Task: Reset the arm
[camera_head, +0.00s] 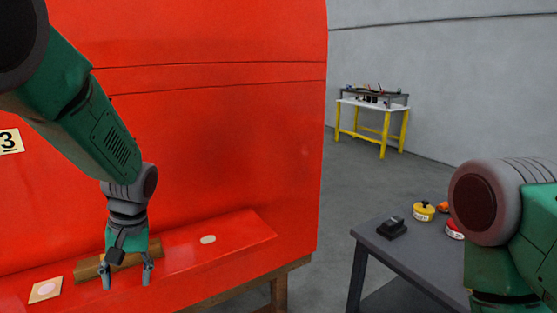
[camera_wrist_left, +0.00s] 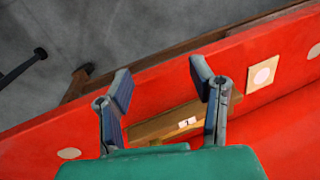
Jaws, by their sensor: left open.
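My left gripper (camera_head: 127,274) is open, pointing down over the red ledge at the foot of the large red nosecone (camera_head: 220,140). A brown wooden block (camera_head: 89,270) lies along the ledge behind the fingers. In the left wrist view, the open fingers (camera_wrist_left: 160,82) stand apart, with the block (camera_wrist_left: 160,125) and its small label "1" between and below them. Nothing is held. I cannot tell whether a finger touches the block. My right arm's green and grey links show at the right edge of the head view, but its gripper is out of view.
A square tag with a pale disc (camera_head: 46,290) and a bare pale disc (camera_head: 208,239) lie on the ledge. A grey table (camera_head: 385,248) at right bears a black item (camera_head: 392,228) and a yellow round item (camera_head: 424,211). A yellow-legged workbench (camera_head: 372,105) stands far back.

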